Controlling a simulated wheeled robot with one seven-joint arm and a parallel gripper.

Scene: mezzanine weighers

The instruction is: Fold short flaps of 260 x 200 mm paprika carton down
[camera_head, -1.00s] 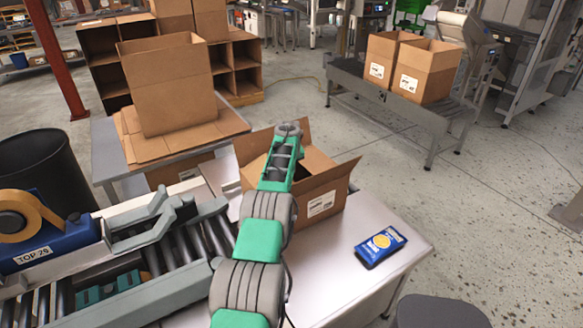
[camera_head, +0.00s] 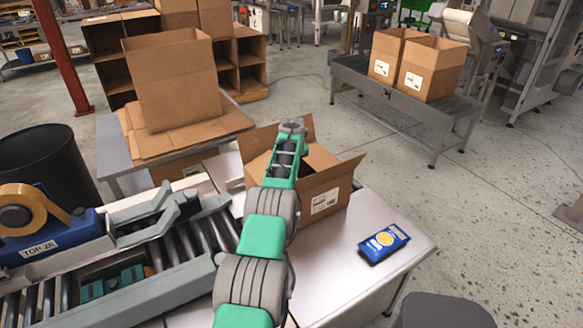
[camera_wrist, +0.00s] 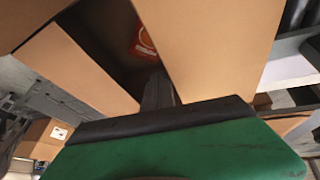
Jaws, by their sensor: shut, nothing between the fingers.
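The open paprika carton (camera_head: 325,200) stands on the steel table, a white label on its near side. One flap slants outward at its right and another stands up at the back. My green and grey arm reaches over its left part and hides much of the opening; the gripper is hidden in the head view. In the wrist view, my gripper's dark shut fingers (camera_wrist: 158,90) hold nothing and sit between two brown flaps, one at left (camera_wrist: 75,70) and one at upper right (camera_wrist: 215,45). Whether they touch a flap I cannot tell. A red item (camera_wrist: 142,42) shows in the dark interior.
A blue packet (camera_head: 384,242) lies on the steel table (camera_head: 355,285) right of the carton. A tape dispenser (camera_head: 40,225) and roller conveyor (camera_head: 190,240) are at left. An empty carton (camera_head: 172,85) stands on flat cardboard behind. Two cartons stand on a far conveyor (camera_head: 395,105).

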